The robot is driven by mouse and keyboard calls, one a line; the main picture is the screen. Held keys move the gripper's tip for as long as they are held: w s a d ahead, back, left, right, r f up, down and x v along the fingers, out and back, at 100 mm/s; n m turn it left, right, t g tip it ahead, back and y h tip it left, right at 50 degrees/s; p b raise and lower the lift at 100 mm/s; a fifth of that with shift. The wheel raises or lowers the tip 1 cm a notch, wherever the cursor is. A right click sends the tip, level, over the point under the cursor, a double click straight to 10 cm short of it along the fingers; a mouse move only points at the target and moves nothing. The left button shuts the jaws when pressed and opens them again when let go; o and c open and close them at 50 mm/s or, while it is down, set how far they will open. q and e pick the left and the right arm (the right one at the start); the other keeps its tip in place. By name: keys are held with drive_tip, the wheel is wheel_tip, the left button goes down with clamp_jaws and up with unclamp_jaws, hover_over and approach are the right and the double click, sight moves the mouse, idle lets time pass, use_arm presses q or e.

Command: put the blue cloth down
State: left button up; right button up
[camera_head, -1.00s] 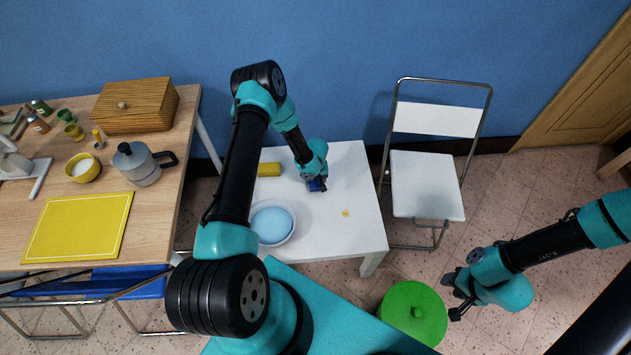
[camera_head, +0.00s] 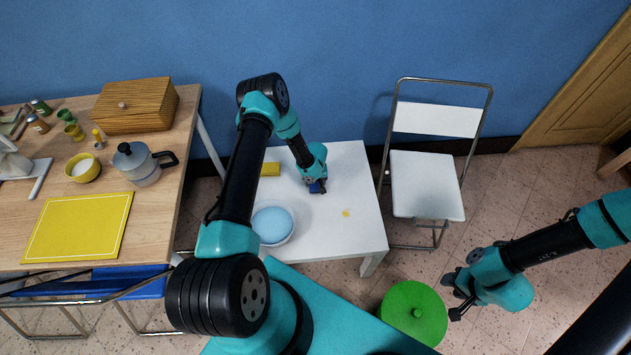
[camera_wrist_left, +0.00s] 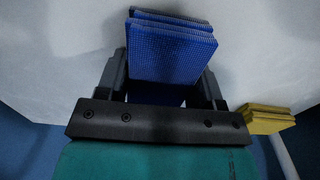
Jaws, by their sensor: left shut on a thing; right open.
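The blue cloth (camera_wrist_left: 170,52) is a folded, textured pad held between the two fingers of my left gripper (camera_wrist_left: 168,85) in the left wrist view. In the head view only a small blue part of the cloth (camera_head: 316,187) shows under my left gripper (camera_head: 319,188), over the white low table (camera_head: 340,225). Whether the cloth touches the tabletop cannot be told. My right gripper (camera_head: 456,298) is open and empty at the lower right, beside a green round lid (camera_head: 412,313).
A yellow folded cloth (camera_head: 270,169) lies at the white table's back left. A small yellow spot (camera_head: 346,213) is to the right. A white folding chair (camera_head: 427,185) stands right of the table.

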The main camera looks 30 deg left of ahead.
use_arm(q)
drive_tip(key=shift+f, duration=0.15)
drive_tip(key=o, duration=1)
drive_tip(key=shift+c, duration=0.2)
wheel_tip(320, 180, up, 12)
idle(0.5)
drive_tip(key=s+d+r+m+h, duration=0.1)
drive_tip(key=s+d+r, duration=0.2)
drive_tip(key=s, duration=0.4)
drive_tip(key=s+d+r+m+h, duration=0.1)
drive_tip(key=s+d+r+m, duration=0.1)
drive_tip(key=s+d, duration=0.3)
drive_tip(key=s+d+r+m+h, duration=0.1)
drive_tip(key=s+d+r, duration=0.4)
drive_tip(key=s, duration=0.5)
drive_tip(key=shift+m+t+h, duration=0.4)
drive_tip(key=shift+m, duration=0.3)
